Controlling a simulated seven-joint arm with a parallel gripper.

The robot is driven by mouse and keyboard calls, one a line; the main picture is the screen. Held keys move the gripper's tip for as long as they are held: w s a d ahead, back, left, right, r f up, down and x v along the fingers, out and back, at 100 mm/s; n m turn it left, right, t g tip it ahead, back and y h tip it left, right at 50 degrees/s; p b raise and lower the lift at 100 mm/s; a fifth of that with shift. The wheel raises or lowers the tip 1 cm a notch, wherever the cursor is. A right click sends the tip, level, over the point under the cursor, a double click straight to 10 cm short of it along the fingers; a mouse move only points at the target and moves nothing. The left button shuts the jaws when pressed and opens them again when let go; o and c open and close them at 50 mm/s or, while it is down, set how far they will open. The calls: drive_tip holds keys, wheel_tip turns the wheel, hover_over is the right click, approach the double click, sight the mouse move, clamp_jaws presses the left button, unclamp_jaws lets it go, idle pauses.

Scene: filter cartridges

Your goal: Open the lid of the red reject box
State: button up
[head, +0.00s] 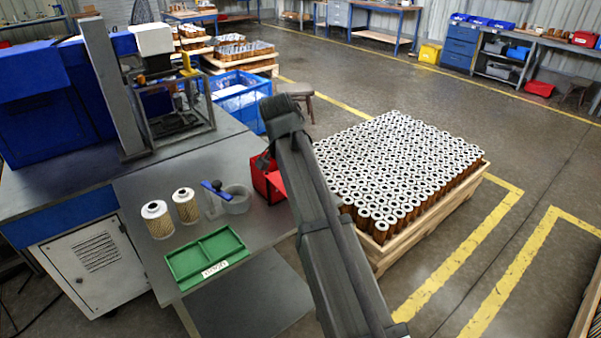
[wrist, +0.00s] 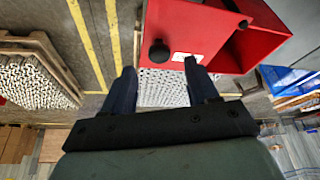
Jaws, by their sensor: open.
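The red reject box (head: 262,184) stands at the right edge of the grey table in the head view, partly hidden behind my arm. In the wrist view the red box (wrist: 191,24) fills the upper middle, with a round black knob (wrist: 159,52) and a white label on it. A recessed red part shows at its right; I cannot tell how far the lid stands open. My gripper (wrist: 158,68) is open and empty. Its two fingertips lie on either side of the knob in the picture; contact is not visible. The fingertips are not clear in the head view.
A green tray (head: 172,269), two filter cartridges (head: 157,222) and a grey cup with a blue-handled tool (head: 236,201) stand left of the box. A crate full of cartridges (head: 377,262) stands on the floor to the right. A blue crate (head: 241,104) is behind.

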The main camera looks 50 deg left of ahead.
drive_tip(key=v, duration=0.9)
drive_tip(key=shift+r, duration=0.3)
